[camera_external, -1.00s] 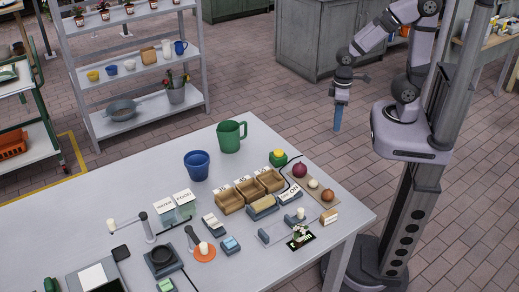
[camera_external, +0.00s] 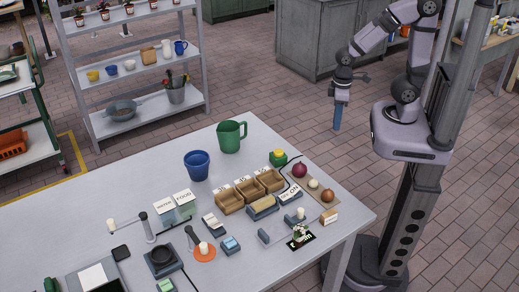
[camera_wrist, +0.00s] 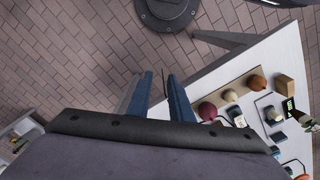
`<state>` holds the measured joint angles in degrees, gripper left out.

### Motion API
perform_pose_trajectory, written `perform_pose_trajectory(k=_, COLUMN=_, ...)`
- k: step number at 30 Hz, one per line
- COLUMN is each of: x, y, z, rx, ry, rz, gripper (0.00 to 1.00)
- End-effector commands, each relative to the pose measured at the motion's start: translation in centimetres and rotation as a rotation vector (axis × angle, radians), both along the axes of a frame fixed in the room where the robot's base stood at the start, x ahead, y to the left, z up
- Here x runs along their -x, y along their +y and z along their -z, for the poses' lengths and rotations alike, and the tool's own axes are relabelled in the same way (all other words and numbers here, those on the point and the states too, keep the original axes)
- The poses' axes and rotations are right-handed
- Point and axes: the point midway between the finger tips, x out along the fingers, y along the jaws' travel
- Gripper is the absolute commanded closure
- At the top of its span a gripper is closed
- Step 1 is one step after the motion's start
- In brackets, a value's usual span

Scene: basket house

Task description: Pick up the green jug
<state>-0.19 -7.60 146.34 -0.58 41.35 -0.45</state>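The green jug (camera_external: 230,137) stands upright near the far edge of the grey table in the external view, its handle toward the right. A blue cup (camera_external: 197,165) stands just in front and to its left. My gripper (camera_external: 337,125) hangs pointing down beyond the right side of the table, well away from the jug. In the wrist view its two blue fingers (camera_wrist: 158,78) are apart with only floor showing between them, so it is open and empty. The jug is not visible in the wrist view.
Right of the jug on the table (camera_external: 95,214) are a green and yellow item (camera_external: 278,158), wooden bins (camera_external: 250,188) and a board with onions (camera_external: 300,171). A dark cable runs near the board. A shelf (camera_external: 140,70) stands behind the table.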

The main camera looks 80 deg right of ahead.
Motion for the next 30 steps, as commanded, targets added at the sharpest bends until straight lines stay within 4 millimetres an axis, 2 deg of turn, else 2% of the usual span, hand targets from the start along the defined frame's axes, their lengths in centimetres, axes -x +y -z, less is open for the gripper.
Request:
perform_pose_trajectory(k=5, x=-1.4, y=-0.6, z=2.0, rx=0.058, ry=0.017, rz=-0.167, gripper=0.81)
perform_pose_trajectory(k=8, x=-3.1, y=-1.3, z=3.8, rx=0.131, ry=0.038, rz=-0.358, gripper=0.81)
perform_pose_trajectory(k=11, x=-5.7, y=-2.2, z=5.6, rx=0.234, ry=0.071, rz=-0.599, gripper=0.81)
perform_pose_trajectory(k=15, x=-10.5, y=-3.1, z=7.7, rx=0.414, ry=0.138, rz=-0.959, gripper=0.81)
perform_pose_trajectory(k=20, x=-16.9, y=-2.9, z=9.0, rx=0.654, ry=0.236, rz=-1.326, gripper=0.81)
perform_pose_trajectory(k=24, x=-22.3, y=-1.4, z=9.2, rx=0.877, ry=0.339, rz=-1.585, gripper=0.81)
perform_pose_trajectory(k=27, x=-25.4, y=0.2, z=8.8, rx=1.025, ry=0.415, rz=-1.714, gripper=0.81)
perform_pose_trajectory(k=30, x=-27.7, y=1.7, z=8.2, rx=1.146, ry=0.479, rz=-1.799, gripper=0.81)
